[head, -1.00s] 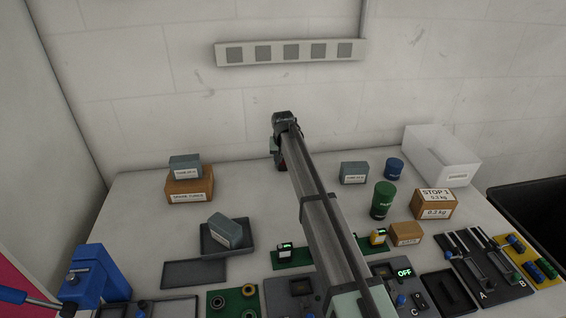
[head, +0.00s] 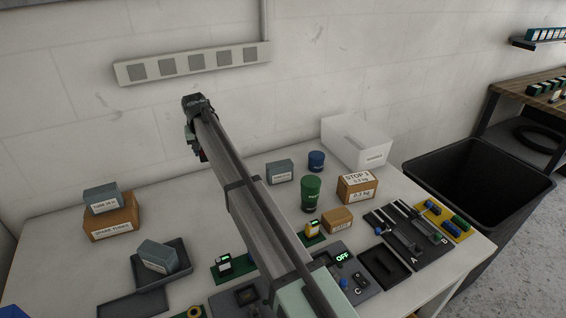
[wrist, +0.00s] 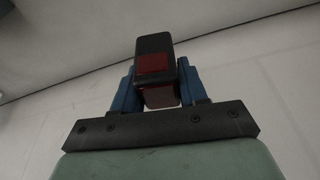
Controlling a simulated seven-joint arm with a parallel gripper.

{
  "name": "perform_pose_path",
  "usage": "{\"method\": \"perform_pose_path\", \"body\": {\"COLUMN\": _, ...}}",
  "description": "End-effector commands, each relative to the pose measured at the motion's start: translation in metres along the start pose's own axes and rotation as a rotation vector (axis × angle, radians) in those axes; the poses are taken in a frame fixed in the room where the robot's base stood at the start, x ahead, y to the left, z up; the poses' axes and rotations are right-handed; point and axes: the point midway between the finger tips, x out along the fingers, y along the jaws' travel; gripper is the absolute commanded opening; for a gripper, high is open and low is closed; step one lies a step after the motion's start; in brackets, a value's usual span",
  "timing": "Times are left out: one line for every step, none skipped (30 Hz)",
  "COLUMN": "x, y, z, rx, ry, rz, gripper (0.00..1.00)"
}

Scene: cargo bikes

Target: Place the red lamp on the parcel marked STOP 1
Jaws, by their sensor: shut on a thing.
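My gripper (wrist: 157,88) is shut on the red lamp (wrist: 153,66), a dark block with red faces held between two blue fingers. In the head view my gripper (head: 195,140) is at the upper left, in front of the wall and apart from the parcels. Only a sliver of red shows there; my arm hides most of the lamp. The parcel marked STOP 1 (head: 357,188) is a brown box with white labels, on the right of the table behind a smaller brown box. Its top looks clear.
A green cup (head: 311,194), a blue cup (head: 316,161) and a grey box (head: 280,172) stand left of the parcel. A white bin (head: 358,150) is behind it. A smaller brown box (head: 337,221) is in front. A black bin (head: 478,185) stands beyond the table's right edge.

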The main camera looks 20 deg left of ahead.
Motion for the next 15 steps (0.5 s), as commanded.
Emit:
{"method": "perform_pose_path", "body": {"x": -0.001, "y": 0.000, "z": -0.001, "rx": 0.000, "ry": 0.000, "rz": 0.000, "gripper": 0.11}}
{"method": "perform_pose_path", "body": {"x": -0.002, "y": 0.001, "z": -0.001, "rx": 0.001, "ry": 0.000, "rz": 0.000, "gripper": 0.11}}
{"method": "perform_pose_path", "body": {"x": -0.002, "y": 0.004, "z": -0.001, "rx": 0.003, "ry": 0.000, "rz": 0.001, "gripper": 0.11}}
{"method": "perform_pose_path", "body": {"x": -0.001, "y": 0.006, "z": -0.002, "rx": 0.006, "ry": -0.001, "rz": 0.002, "gripper": 0.11}}
{"method": "perform_pose_path", "body": {"x": -0.001, "y": 0.011, "z": -0.002, "rx": 0.010, "ry": 0.000, "rz": 0.004, "gripper": 0.11}}
{"method": "perform_pose_path", "body": {"x": -0.001, "y": 0.018, "z": -0.004, "rx": 0.018, "ry": 0.000, "rz": 0.006, "gripper": 0.11}}
{"method": "perform_pose_path", "body": {"x": 0.000, "y": 0.025, "z": -0.005, "rx": 0.024, "ry": 0.000, "rz": 0.008, "gripper": 0.11}}
{"method": "perform_pose_path", "body": {"x": 0.000, "y": 0.033, "z": -0.006, "rx": 0.032, "ry": 0.000, "rz": 0.010, "gripper": 0.11}}
{"method": "perform_pose_path", "body": {"x": 0.000, "y": 0.045, "z": -0.008, "rx": 0.044, "ry": 0.000, "rz": 0.014, "gripper": 0.11}}
{"method": "perform_pose_path", "body": {"x": -0.001, "y": 0.057, "z": -0.010, "rx": 0.055, "ry": 0.000, "rz": 0.017, "gripper": 0.11}}
{"method": "perform_pose_path", "body": {"x": -0.002, "y": 0.068, "z": -0.012, "rx": 0.066, "ry": 0.000, "rz": 0.021, "gripper": 0.11}}
{"method": "perform_pose_path", "body": {"x": -0.004, "y": 0.085, "z": -0.015, "rx": 0.082, "ry": 0.000, "rz": 0.026, "gripper": 0.11}}
{"method": "perform_pose_path", "body": {"x": -0.005, "y": 0.097, "z": -0.017, "rx": 0.095, "ry": 0.000, "rz": 0.030, "gripper": 0.11}}
{"method": "perform_pose_path", "body": {"x": -0.007, "y": 0.110, "z": -0.018, "rx": 0.107, "ry": 0.000, "rz": 0.034, "gripper": 0.11}}
{"method": "perform_pose_path", "body": {"x": -0.010, "y": 0.128, "z": -0.020, "rx": 0.124, "ry": 0.000, "rz": 0.039, "gripper": 0.11}}
